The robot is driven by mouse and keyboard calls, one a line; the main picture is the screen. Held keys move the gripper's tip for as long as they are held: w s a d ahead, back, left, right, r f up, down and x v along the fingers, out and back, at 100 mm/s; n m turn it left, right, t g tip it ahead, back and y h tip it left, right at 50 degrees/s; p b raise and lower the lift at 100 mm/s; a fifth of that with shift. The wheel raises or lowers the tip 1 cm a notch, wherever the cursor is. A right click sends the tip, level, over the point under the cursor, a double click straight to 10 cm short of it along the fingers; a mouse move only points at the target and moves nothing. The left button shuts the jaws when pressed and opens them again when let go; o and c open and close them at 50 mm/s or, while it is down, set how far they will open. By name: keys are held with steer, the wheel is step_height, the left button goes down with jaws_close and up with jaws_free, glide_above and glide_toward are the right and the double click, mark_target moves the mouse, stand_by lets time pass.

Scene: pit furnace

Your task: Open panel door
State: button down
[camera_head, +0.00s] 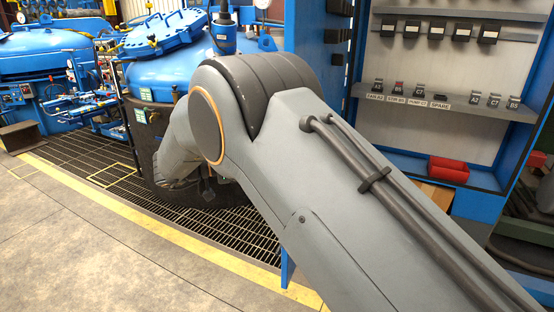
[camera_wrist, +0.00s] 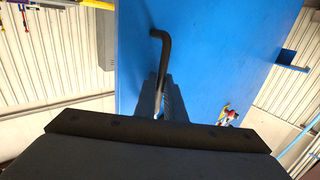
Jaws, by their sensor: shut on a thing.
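The blue panel door (camera_wrist: 215,60) fills the middle of the wrist view as a flat, tilted sheet. Its dark bent handle (camera_wrist: 166,40) stands out near the door's left edge. My gripper (camera_wrist: 164,88) is shut on the handle, with its fingers close against the door face.
The cabinet holds shelves (camera_head: 455,102) with small labelled dark items and a red bin (camera_head: 448,170). A large blue-lidded furnace vessel (camera_head: 165,65) stands behind my arm. Dark floor grating (camera_head: 75,155) lies before it, edged by a yellow line. The concrete floor (camera_head: 90,250) at lower left is clear.

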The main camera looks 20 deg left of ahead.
steer(key=shift+w+r, duration=0.1)
steer(key=shift+w, duration=0.25)
steer(key=c, duration=2.1)
jaws_free()
steer(key=shift+o, duration=1.3)
steer(key=shift+w+d, duration=0.15)
steer(key=shift+d, duration=0.05)
steer(key=shift+s+a, duration=0.25)
steer(key=p+v, duration=0.2)
steer(key=v, duration=0.5)
steer(key=shift+s+a, duration=0.25)
steer(key=shift+a, duration=0.05)
